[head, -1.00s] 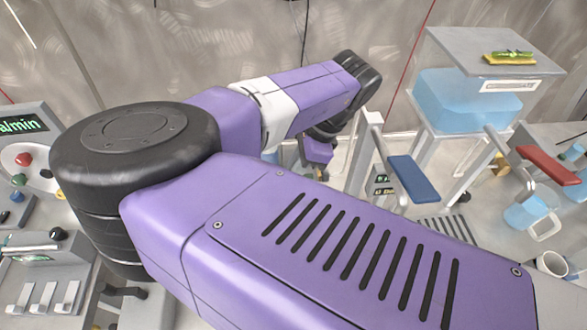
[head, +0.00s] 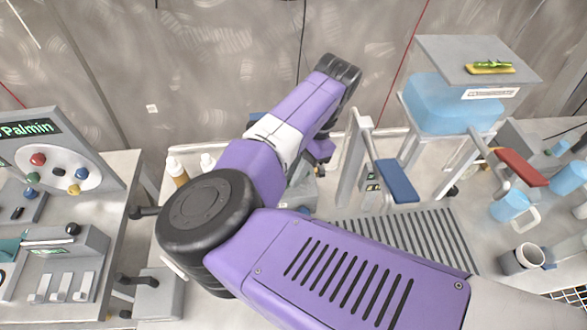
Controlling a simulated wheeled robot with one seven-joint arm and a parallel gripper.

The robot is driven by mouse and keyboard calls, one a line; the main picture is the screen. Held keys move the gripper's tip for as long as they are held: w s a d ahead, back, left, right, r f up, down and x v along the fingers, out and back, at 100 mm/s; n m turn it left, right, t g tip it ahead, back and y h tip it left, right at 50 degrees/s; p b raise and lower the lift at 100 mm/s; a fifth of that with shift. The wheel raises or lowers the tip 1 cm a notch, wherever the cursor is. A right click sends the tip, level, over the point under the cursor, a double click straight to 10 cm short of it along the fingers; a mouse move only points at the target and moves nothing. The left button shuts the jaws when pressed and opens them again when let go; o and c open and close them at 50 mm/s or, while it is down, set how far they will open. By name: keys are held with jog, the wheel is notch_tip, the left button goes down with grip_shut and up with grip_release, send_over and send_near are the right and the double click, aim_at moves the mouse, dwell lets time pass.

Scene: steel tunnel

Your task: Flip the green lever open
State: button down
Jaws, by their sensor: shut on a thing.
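I cannot make out a green lever in the head view. My purple arm covers much of the middle. My gripper (head: 318,150) shows only in part, below the far end of the arm and left of a white upright frame. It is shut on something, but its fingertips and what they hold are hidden. A lever with a blue handle (head: 397,181) stands right of the gripper. A lever with a red handle (head: 522,168) stands farther right.
A tank of blue liquid (head: 440,105) stands at the back right, with a yellow and green item (head: 490,67) on top. A mug (head: 520,259) is at lower right. A button console (head: 62,172) is at left. Two bottles (head: 178,172) stand behind my elbow.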

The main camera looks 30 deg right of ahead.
dwell(0.4)
jog(key=c, duration=1.7)
grip_release()
jog(key=shift+b+v, duration=0.4)
jog(key=shift+v, duration=3.55)
